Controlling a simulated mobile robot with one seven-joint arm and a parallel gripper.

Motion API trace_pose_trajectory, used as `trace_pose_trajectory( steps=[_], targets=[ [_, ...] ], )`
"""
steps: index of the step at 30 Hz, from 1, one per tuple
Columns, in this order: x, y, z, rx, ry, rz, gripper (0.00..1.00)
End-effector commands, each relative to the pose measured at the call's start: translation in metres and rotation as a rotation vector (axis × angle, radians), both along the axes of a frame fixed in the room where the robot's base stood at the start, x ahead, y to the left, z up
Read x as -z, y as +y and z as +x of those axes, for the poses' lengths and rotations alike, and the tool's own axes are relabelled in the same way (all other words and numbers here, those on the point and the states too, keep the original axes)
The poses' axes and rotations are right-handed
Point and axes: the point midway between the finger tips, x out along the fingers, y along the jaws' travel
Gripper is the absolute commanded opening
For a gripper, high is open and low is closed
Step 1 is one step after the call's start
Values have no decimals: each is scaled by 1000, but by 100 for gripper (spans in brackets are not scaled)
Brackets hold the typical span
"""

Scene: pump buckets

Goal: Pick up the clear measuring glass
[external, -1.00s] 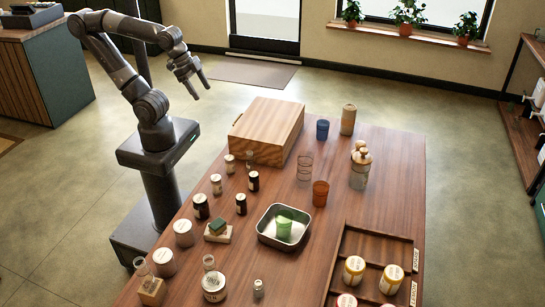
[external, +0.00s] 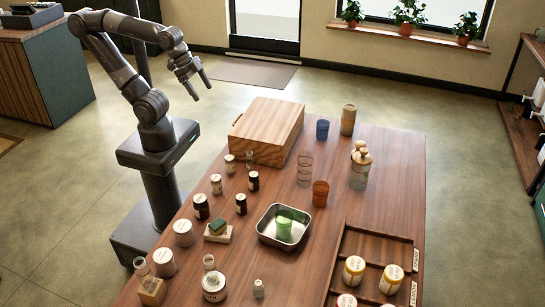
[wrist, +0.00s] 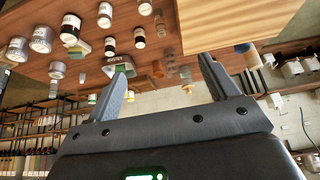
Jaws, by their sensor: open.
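The clear measuring glass (external: 305,171) stands upright on the wooden table, with thin rings around its see-through wall. It is in front of the blue cup (external: 322,130) and behind the orange-brown glass (external: 320,193). My gripper (external: 201,92) is open and empty, held high to the left of the wooden box (external: 267,132), well apart from the measuring glass. In the wrist view my two fingers (wrist: 162,68) are spread with nothing between them. The table shows tilted there, and I cannot surely make out the measuring glass.
Several small jars (external: 201,206) stand on the left of the table. A metal tray (external: 262,226) holding a green item is in front of the glasses. A divided wooden tray (external: 378,240) with yellow-and-white jars is front right.

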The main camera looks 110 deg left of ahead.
Motion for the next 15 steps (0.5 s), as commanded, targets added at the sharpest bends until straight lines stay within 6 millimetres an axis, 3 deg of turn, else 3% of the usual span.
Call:
trace_pose_trajectory(
  steps=[5,15],
  targets=[
    [-4,-16,46,23,-77,-52,79],
    [-10,-56,188,-3,-359,-180,79]
  ],
)
